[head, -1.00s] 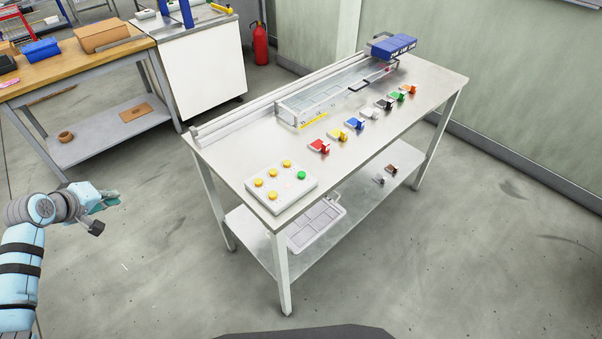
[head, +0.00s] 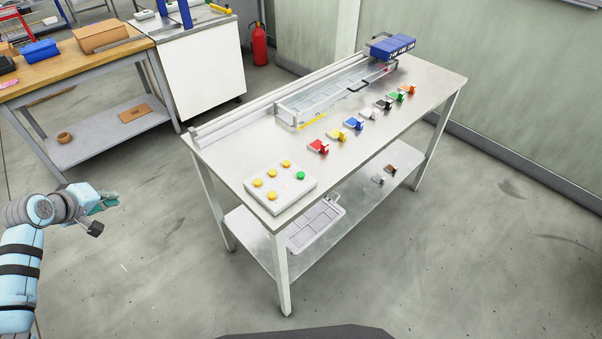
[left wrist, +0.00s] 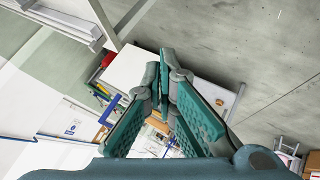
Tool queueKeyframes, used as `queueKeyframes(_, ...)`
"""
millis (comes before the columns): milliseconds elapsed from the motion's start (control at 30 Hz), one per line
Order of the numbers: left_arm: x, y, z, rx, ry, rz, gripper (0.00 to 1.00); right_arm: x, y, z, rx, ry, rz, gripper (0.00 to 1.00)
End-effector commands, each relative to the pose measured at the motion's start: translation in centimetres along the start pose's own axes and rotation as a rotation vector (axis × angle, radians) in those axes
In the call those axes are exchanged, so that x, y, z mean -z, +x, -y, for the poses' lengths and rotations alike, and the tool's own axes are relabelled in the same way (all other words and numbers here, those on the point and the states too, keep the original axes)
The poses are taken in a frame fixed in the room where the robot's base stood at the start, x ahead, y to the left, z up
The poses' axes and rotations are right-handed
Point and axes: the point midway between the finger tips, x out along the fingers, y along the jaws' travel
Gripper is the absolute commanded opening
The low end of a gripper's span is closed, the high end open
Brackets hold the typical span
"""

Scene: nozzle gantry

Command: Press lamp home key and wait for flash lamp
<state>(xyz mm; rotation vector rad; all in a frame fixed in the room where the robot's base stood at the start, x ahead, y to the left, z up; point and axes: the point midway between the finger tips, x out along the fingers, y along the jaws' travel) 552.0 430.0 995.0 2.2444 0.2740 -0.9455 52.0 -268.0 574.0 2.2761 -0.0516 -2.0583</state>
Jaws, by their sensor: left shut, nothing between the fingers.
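A white key box (head: 262,197) with several yellow keys (head: 286,163) and one green key (head: 301,175) sits at the near left end of the steel table. A faint small pinkish mark shows on its top; I cannot read any labels or tell which key is the lamp home key. The gantry (head: 330,95) runs along the table's back edge, with a blue block unit (head: 394,48) at its far end. My left gripper (head: 110,201) is shut and empty, left of the table and apart from the box. Its fingers meet in the left wrist view (left wrist: 165,80). My right gripper is out of sight.
Several coloured clips (head: 319,146) stand in a row along the table top. A grey tray (head: 316,222) lies on the lower shelf. A wooden bench (head: 65,70) stands at the back left. Floor between my left arm and the table is clear.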

Motion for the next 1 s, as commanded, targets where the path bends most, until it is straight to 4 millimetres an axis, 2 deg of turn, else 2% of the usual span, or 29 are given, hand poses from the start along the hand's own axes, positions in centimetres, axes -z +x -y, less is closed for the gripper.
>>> queueKeyframes(567,0.0,0.0,0.0,0.000,0.000,0.000,0.00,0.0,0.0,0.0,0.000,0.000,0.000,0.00)
queueKeyframes(667,-0.5,0.4,0.5,0.008,0.002,0.003,0.00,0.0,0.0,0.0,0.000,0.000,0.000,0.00)
queueKeyframes(767,-2.4,1.7,2.2,0.041,0.011,0.014,0.00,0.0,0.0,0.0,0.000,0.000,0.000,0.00)
queueKeyframes(867,-6.0,3.8,5.5,0.100,0.037,0.035,0.00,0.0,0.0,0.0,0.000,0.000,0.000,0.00)
queueKeyframes(967,-11.1,5.7,9.7,0.176,0.085,0.069,0.00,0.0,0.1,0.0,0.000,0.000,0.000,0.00)
queueKeyframes(1000,-13.3,6.3,11.4,0.205,0.108,0.085,0.00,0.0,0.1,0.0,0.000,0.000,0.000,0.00)
